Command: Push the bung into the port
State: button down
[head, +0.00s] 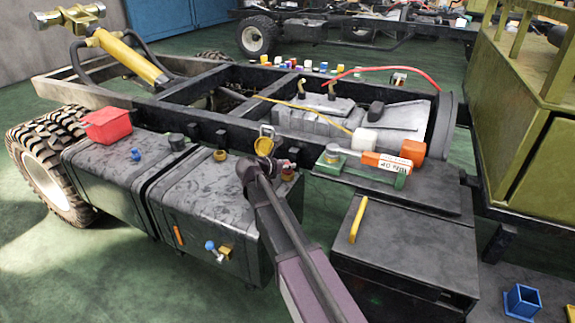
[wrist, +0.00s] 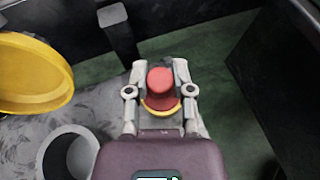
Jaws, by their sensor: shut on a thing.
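My gripper (wrist: 160,90) is shut on a red bung (wrist: 160,80), with one finger on each side of it in the wrist view. A yellow ring (wrist: 163,106) shows just below the bung; I cannot tell whether the bung is seated in it or above it. In the head view my gripper (head: 284,164) is low over the right end of the near black tank (head: 200,190). A brass-coloured collar (head: 288,175) shows beneath it. A grey open-mouthed neck (wrist: 66,152) stands at the lower left in the wrist view, beside a raised yellow cap (wrist: 35,75).
The dark chassis rail (head: 225,135) runs behind the tanks. A green fixture (head: 370,170) with an orange-and-white labelled part stands to the right, above a black box (head: 405,250) with a yellow handle. A red box (head: 106,125) sits on the left tank. Green floor shows at front left.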

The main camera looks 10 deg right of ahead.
aim_at(288, 163)
jog(key=shift+f, duration=0.2)
jog(key=shift+c, duration=2)
grip_release()
jog(key=shift+r, duration=0.15)
notch_tip(288, 163, up, 9)
jog(key=p, duration=0.8)
jog(key=shift+f+p, duration=0.2)
jog(key=shift+p, duration=0.1)
jog(key=shift+r, duration=0.1)
